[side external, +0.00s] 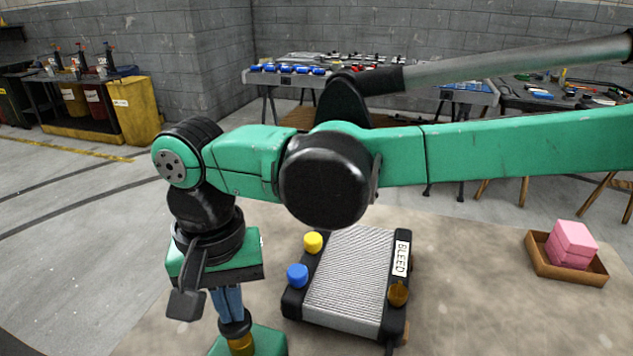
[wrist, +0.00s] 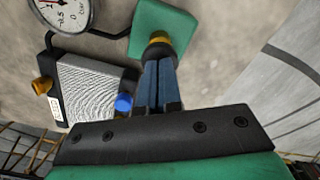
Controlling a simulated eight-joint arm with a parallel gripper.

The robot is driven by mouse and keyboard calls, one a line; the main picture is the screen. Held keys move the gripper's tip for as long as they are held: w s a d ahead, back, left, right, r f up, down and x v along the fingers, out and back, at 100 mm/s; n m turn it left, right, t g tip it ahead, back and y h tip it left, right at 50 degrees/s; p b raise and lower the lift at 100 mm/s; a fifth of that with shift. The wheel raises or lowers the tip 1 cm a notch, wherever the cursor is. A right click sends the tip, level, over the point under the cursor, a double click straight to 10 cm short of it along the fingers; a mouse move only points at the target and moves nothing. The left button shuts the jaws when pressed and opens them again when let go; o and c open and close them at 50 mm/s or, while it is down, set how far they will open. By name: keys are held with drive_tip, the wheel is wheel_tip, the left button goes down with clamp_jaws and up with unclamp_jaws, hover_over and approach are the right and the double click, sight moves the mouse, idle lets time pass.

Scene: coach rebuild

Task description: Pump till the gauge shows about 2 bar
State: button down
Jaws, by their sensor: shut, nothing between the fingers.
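The gauge (wrist: 68,14) shows at the top left of the wrist view, with a white dial marked "bar". Its top is cut off, and I cannot read its value. A pump with a green base (wrist: 152,20) and a black and yellow neck (wrist: 158,42) stands beside the gauge's hose. In the side view its green base (side external: 268,341) is at the bottom edge, partly cut off. My gripper (side external: 236,317) points down over the pump, its blue fingers shut and empty. The fingertips (wrist: 157,62) are at the black and yellow neck; I cannot tell whether they touch.
A ribbed radiator (side external: 345,270) labelled BLEED lies right of my gripper, with yellow (side external: 313,243), blue (side external: 297,275) and amber (side external: 398,293) caps. A brown tray (side external: 571,277) with pink blocks (side external: 572,242) is at the right. The bench between them is clear.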

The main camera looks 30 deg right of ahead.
drive_tip(key=shift+f, duration=0.75)
drive_tip(key=shift+r, duration=1.3)
